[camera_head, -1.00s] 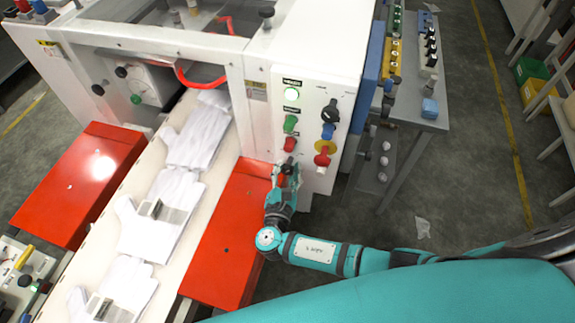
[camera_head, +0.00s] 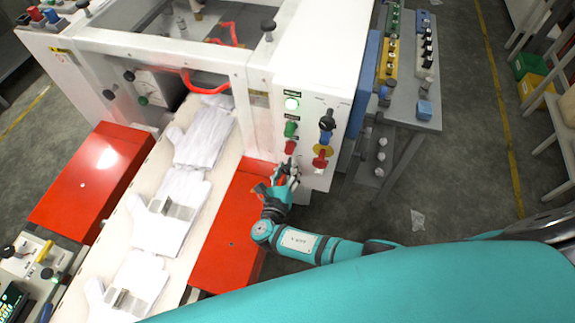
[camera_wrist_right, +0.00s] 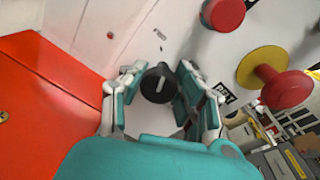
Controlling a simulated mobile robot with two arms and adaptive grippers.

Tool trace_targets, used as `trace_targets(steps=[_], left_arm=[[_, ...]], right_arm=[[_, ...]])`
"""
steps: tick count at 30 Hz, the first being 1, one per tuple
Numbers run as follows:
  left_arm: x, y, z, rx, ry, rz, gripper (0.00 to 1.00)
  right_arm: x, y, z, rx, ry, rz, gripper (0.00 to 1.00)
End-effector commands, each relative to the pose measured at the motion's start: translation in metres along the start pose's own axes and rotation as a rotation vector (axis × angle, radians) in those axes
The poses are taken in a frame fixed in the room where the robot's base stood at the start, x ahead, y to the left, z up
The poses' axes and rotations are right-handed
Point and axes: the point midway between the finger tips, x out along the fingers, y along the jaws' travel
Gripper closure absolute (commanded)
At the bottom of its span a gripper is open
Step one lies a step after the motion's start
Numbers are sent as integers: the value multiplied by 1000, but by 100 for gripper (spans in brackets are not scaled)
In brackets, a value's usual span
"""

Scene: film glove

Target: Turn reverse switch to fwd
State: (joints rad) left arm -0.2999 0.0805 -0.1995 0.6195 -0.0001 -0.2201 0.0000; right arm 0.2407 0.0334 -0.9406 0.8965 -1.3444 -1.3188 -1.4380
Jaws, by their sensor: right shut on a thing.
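A black rotary knob (camera_wrist_right: 158,84) with a pale pointer line sits low on the white control panel (camera_head: 316,98). I take it to be the reverse switch. My right gripper (camera_wrist_right: 160,90) has its teal and white fingers on either side of this knob and is shut on it. The pointer line runs nearly up and down in the wrist view. A small dark label (camera_wrist_right: 224,92) lies right of the fingers; its lettering is too small to read surely. In the head view my right gripper (camera_head: 287,175) covers the knob. My left gripper is not in view.
A red button (camera_wrist_right: 222,13) and a red mushroom button on a yellow collar (camera_wrist_right: 272,77) stick out close by. A red cover (camera_head: 228,230) lies left of my gripper. White gloves (camera_head: 172,205) lie on the conveyor. A grey side table (camera_head: 408,117) stands right of the machine.

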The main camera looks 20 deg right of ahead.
Motion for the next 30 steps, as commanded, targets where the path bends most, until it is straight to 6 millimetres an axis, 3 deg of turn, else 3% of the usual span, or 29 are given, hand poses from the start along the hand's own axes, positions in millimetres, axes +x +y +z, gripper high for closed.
trace_targets(steps=[15,30], left_arm=[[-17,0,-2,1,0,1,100],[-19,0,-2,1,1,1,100]], right_arm=[[-1,1,0,-336,30,-26,100],[-1,2,-1,-400,36,-30,100]])
